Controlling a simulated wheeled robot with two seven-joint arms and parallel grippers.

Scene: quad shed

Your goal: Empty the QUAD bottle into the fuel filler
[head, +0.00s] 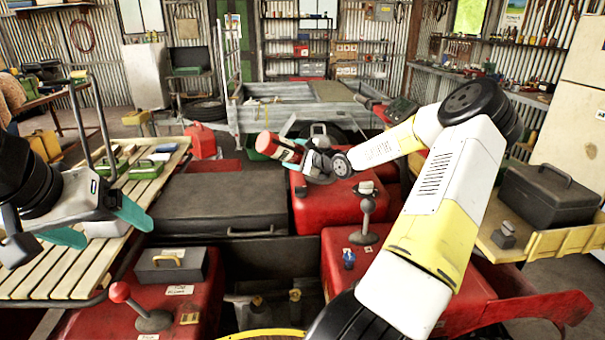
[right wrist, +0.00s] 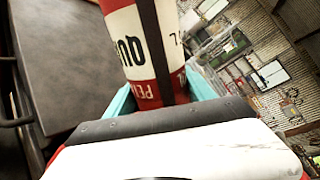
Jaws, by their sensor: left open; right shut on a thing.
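The QUAD bottle (head: 281,148) is red with a white band and dark lettering. In the head view it lies tilted well over, its red end to the left, above the seat. My right gripper (head: 312,160) is shut on it. My left gripper (head: 98,226) is open and empty over the slatted rack at left. I cannot tell for sure which fitting is the fuel filler; a small fitting (head: 365,187) sits on the red bodywork right of the bottle.
The dark seat (head: 220,200) spans the middle. A slatted rack (head: 75,262) holds green boxes at left. A grey case (head: 172,265) and a red-knobbed lever (head: 121,293) stand in front. A grey lever (head: 367,208) rises near my right arm. A black toolbox (head: 550,194) is at right.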

